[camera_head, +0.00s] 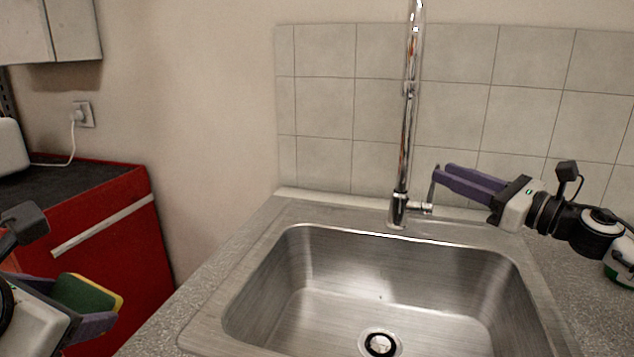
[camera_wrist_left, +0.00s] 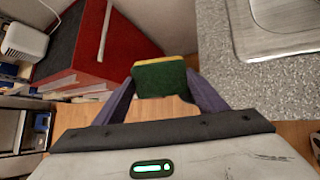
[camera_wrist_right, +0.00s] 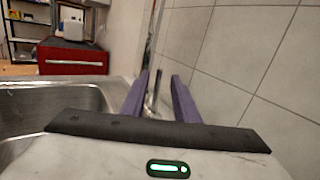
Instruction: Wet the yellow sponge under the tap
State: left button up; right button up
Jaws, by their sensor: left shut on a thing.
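The yellow sponge (camera_head: 86,298), with a dark green face and a yellow edge, is between the fingers of my left gripper (camera_head: 98,318), off the counter at the lower left. It also shows in the left wrist view (camera_wrist_left: 160,78), with a finger on each side. The chrome tap (camera_head: 405,150) rises behind the sink; its spout end is out of view. Its side lever (camera_head: 432,192) stands at the right of its base. My right gripper (camera_head: 440,172) is at the lever, its fingers apart with the lever between them in the right wrist view (camera_wrist_right: 160,85); contact is unclear.
The steel sink (camera_head: 262,290) is set in a grey speckled counter (camera_head: 180,300), its basin empty around the drain (camera_head: 380,343). A tiled wall (camera_head: 325,105) stands close behind the tap. A red cabinet (camera_head: 105,240) is at left, with a floor gap before the counter.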

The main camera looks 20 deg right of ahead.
pick_arm(q)
jog(key=shift+f+b, duration=1)
jog(key=shift+f, duration=0.25)
jog(key=shift+r+p, duration=0.25)
jog(key=shift+p, duration=0.05)
jog(key=shift+r, duration=0.25)
pick_arm(e)
jog(key=v, duration=0.8)
jog(key=shift+s, duration=0.15)
